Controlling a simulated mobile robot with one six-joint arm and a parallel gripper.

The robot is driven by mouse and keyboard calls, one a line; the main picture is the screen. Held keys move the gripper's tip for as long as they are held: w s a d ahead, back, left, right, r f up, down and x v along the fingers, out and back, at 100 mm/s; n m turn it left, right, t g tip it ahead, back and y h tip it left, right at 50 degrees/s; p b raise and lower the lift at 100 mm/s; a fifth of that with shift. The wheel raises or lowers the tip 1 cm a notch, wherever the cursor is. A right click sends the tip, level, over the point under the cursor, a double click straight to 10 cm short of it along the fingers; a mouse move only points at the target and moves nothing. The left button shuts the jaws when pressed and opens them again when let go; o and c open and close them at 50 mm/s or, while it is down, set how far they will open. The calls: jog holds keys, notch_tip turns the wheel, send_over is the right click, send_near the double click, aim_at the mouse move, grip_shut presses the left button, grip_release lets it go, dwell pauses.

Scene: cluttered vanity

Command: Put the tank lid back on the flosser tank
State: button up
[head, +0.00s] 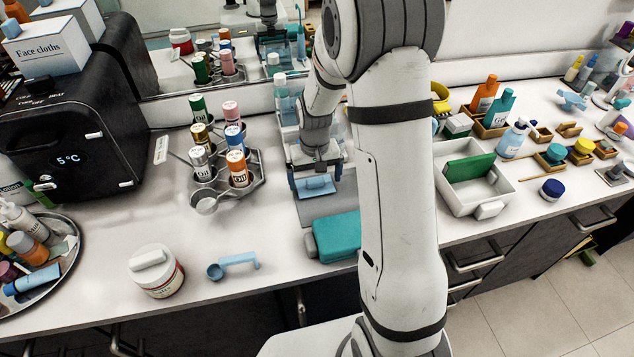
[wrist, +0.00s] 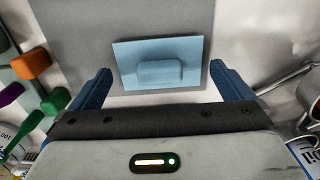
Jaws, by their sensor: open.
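The tank lid (head: 315,187) is a flat light-blue rectangle with a raised block handle. It lies on a grey mat, and it also shows in the wrist view (wrist: 158,68). My gripper (head: 316,172) is above the lid, pointing down. In the wrist view my gripper (wrist: 162,82) is open and empty, with one blue finger on each side of the lid; whether they touch it cannot be told. A pale, bluish clear container (head: 287,108), seemingly the flosser tank, stands behind my gripper, partly hidden by my arm.
A holder with several oil bottles (head: 238,168) stands left of my gripper. A teal case (head: 336,236) lies in front. A white box with a green divider (head: 470,168) is to the right.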

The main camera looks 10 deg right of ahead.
jog(key=shift+f, duration=0.6)
jog(key=shift+c, duration=0.6)
jog(key=c, duration=0.6)
jog(key=shift+r, duration=0.1)
